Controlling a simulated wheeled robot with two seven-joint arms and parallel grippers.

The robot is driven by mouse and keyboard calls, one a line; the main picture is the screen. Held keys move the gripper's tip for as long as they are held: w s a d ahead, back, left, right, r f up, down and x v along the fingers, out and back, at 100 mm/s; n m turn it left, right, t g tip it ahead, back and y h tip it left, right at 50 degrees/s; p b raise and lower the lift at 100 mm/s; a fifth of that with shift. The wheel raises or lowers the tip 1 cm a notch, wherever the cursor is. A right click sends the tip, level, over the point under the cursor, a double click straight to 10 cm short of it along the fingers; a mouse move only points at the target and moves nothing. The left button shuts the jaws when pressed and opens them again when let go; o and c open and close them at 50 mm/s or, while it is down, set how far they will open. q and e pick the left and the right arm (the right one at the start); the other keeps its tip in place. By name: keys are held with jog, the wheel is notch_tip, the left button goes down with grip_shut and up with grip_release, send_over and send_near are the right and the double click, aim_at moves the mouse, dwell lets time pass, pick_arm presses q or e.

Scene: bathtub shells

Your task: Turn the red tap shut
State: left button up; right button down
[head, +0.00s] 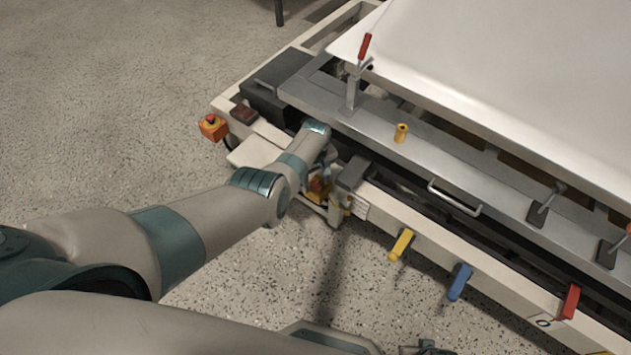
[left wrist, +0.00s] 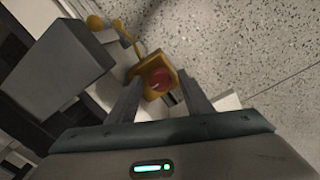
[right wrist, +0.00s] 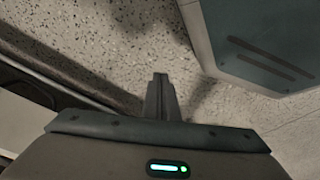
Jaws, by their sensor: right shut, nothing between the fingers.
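The red tap (head: 569,301) is at the lower right of the head view, on the front rail of the pale frame. Its red handle slants steeply, close to upright in the picture. My left gripper (head: 322,172) is far to the left of it, by the frame's left corner. In the left wrist view its fingers (left wrist: 160,88) are apart, with a red button on a yellow box (left wrist: 157,80) showing between them; contact cannot be told. My right gripper (right wrist: 160,78) is shut and empty in the right wrist view, over speckled floor. The red tap shows in neither wrist view.
A yellow tap (head: 401,245) and a blue tap (head: 460,281) sit left of the red one on the same rail. A metal handle (head: 455,197) and clamps stand above. A white shell (head: 520,60) covers the top. The floor in front (head: 250,275) is clear.

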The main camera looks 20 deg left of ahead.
aim_at(315, 184)
pick_arm(q)
jog(key=shift+r, duration=0.2)
pick_arm(e)
jog(key=shift+w, duration=0.1)
pick_arm(q)
jog(key=shift+r+p, duration=0.65)
jog(key=shift+r, duration=0.1)
jog(key=shift+r+p, duration=0.45)
jog(key=shift+r, duration=0.2)
pick_arm(e)
notch_tip(315, 184, down, 4)
jog(key=s, duration=0.2)
pick_arm(q)
notch_tip(315, 184, up, 14)
jog(key=p, duration=0.3)
jog(key=shift+p, duration=0.35)
pick_arm(e)
jog(key=shift+w+a+r+t+y, duration=0.2)
jog(key=shift+w+a+r+t, duration=0.1)
jog(key=shift+w+a+t, duration=0.5)
jog(key=shift+w+a+r+t+y, duration=0.25)
jog(key=shift+w+a+t, duration=0.35)
jog(key=shift+w, duration=0.3)
